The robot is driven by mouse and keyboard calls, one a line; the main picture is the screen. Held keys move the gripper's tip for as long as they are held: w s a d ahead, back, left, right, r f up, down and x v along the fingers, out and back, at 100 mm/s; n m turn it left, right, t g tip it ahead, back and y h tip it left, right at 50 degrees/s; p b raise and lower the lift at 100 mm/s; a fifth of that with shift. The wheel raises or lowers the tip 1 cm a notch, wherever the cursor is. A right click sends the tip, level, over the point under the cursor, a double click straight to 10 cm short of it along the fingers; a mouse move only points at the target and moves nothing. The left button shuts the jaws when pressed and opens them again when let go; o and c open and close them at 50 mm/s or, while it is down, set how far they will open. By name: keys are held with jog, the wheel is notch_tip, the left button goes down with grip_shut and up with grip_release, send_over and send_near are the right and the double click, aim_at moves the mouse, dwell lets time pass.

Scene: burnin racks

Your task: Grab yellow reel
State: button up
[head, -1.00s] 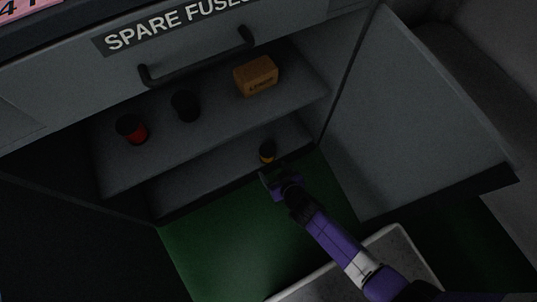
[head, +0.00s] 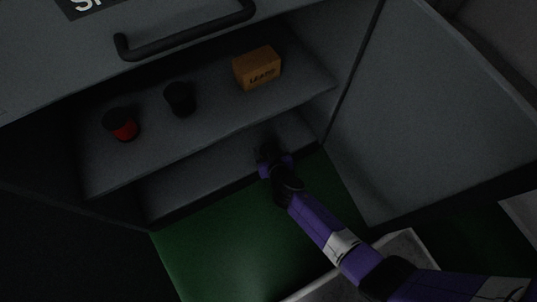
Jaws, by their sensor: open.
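My gripper (head: 266,156) is open at the lower shelf of the cabinet, reaching in from the lower right. The yellow reel cannot be made out clearly now; my gripper covers the spot on the lower shelf (head: 205,184) where it stood. Whether the reel is between the fingers or just beyond them cannot be told.
On the upper shelf (head: 215,125) stand a red and black reel (head: 122,125), a black reel (head: 180,99) and an orange-brown box (head: 257,69). A drawer handle (head: 187,39) juts out above. The open cabinet door (head: 430,110) stands right of my arm. The green floor (head: 235,245) is below.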

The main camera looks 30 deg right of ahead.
jog(key=shift+x, duration=0.75)
jog(key=shift+c, duration=0.4)
jog(key=c, duration=1.5)
grip_shut()
jog(key=shift+r, duration=0.15)
